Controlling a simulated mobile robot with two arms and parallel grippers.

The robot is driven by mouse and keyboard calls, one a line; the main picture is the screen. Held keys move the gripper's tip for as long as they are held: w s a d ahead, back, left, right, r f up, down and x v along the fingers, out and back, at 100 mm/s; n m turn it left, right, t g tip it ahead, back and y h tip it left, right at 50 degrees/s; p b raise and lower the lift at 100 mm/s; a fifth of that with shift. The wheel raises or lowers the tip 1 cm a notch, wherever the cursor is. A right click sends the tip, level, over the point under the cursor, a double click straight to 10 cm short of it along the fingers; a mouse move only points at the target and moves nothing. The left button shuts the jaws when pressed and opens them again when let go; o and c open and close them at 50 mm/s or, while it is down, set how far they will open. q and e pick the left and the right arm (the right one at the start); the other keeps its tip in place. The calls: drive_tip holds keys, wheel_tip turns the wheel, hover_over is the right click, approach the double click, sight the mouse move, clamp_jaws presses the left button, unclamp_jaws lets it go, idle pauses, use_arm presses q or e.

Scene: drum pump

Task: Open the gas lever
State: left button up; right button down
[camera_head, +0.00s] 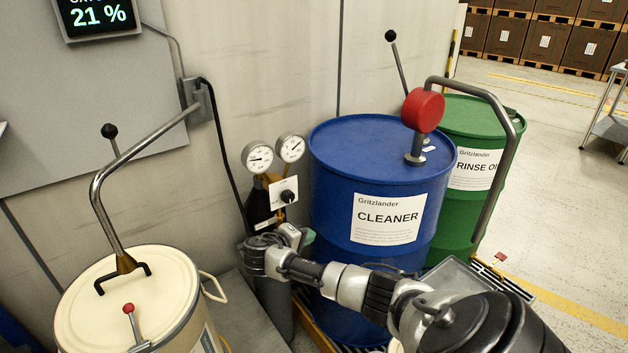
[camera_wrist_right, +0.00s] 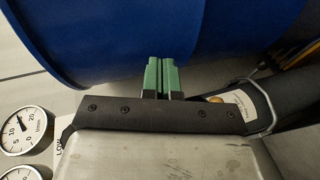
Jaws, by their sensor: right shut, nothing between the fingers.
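The gas lever (camera_head: 287,197) is a small black handle on a white plate (camera_head: 283,190), below two round gauges on a dark gas cylinder (camera_head: 275,300). My right gripper (camera_head: 308,237) is below and slightly right of the lever in the head view, apart from it. In the right wrist view its green fingers (camera_wrist_right: 161,77) are shut together with nothing between them, in front of the blue drum. The edge of the plate (camera_wrist_right: 60,150) shows at lower left there; the lever is hidden. My left gripper is not in view.
The blue cleaner drum (camera_head: 340,200) stands close right of the cylinder, with a green drum (camera_head: 455,200) behind it. A cream drum (camera_head: 90,300) with a bent pipe stands at left. A black cable (camera_head: 225,145) hangs down the wall. Open floor (camera_head: 560,200) lies at right.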

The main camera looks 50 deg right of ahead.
drive_tip(key=shift+s+d+r, duration=0.2)
drive_tip(key=shift+s+r, duration=0.15)
drive_tip(key=shift+s, duration=0.2)
drive_tip(key=shift+s+d+r, duration=0.15)
drive_tip(key=shift+s+r, duration=0.15)
drive_tip(key=shift+s, duration=0.2)
drive_tip(key=s+a+f+n+y+p, duration=0.1)
drive_tip(key=s+a+f+n+y, duration=0.25)
drive_tip(key=f, duration=0.65)
drive_tip(key=s+a+f+t+y+p, duration=0.1)
drive_tip(key=s+a+f+y, duration=0.1)
drive_tip(key=s+a+f, duration=0.5)
drive_tip(key=s+f+n+y+p, duration=0.2)
drive_tip(key=s+f+y, duration=0.15)
drive_tip(key=f, duration=0.85)
drive_tip(key=s+a+f+y, duration=0.2)
drive_tip(key=s+a, duration=0.3)
drive_tip(key=s, duration=0.4)
drive_tip(key=s+a+f+m+y+p, duration=0.1)
drive_tip(key=s+a+f, duration=0.4)
drive_tip(key=s, duration=0.4)
drive_tip(key=s+a+f+m+y, duration=0.1)
drive_tip(key=s+a+f+y, duration=0.1)
drive_tip(key=s+a+f, duration=0.2)
drive_tip(key=s+a, duration=0.3)
drive_tip(key=s, duration=0.3)
drive_tip(key=shift+y+p, duration=0.3)
drive_tip(key=shift+p, duration=0.1)
